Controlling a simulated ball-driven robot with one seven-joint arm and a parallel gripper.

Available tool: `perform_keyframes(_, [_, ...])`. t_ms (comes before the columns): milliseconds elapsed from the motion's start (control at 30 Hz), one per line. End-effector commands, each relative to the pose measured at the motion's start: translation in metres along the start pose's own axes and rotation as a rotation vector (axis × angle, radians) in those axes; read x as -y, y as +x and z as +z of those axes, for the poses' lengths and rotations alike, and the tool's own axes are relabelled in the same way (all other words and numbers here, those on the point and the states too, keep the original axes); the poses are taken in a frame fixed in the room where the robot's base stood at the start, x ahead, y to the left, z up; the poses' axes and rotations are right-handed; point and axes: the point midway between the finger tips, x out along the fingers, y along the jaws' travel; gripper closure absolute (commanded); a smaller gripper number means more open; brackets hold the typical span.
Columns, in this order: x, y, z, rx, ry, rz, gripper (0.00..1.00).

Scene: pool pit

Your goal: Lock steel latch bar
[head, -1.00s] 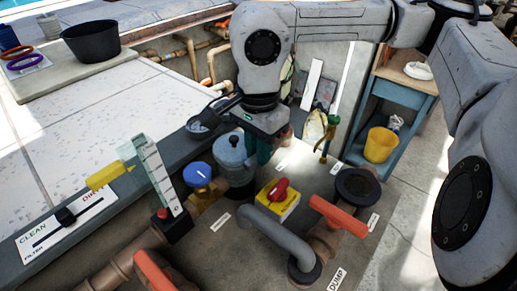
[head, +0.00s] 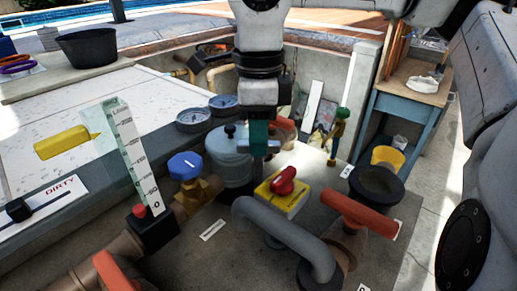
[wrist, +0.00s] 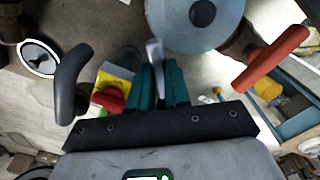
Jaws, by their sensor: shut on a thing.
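The steel latch bar shows as a slim, pale metal bar (wrist: 154,52) between the teal fingers in the wrist view. My gripper (wrist: 157,75) is shut on it. In the head view, my gripper (head: 259,150) points down just right of the blue-grey lidded canister (head: 229,158). The canister's round lid (wrist: 198,12) also shows at the top of the wrist view, close to the bar. In the head view the fingers hide most of the bar, and I cannot tell whether it is fully across its catch.
A yellow box with a red knob (head: 284,181) sits just in front of my gripper. A grey bent pipe (head: 285,232), an orange-red handle (head: 357,213) and a blue-capped valve (head: 186,166) stand around it. Two gauges (head: 194,119) are at left.

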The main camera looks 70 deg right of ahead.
Motion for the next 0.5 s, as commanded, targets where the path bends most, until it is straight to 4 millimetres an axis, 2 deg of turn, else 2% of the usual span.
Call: perform_keyframes(500, [0.0003,0.0019,0.0002,0.002,0.463,-0.001,1.00])
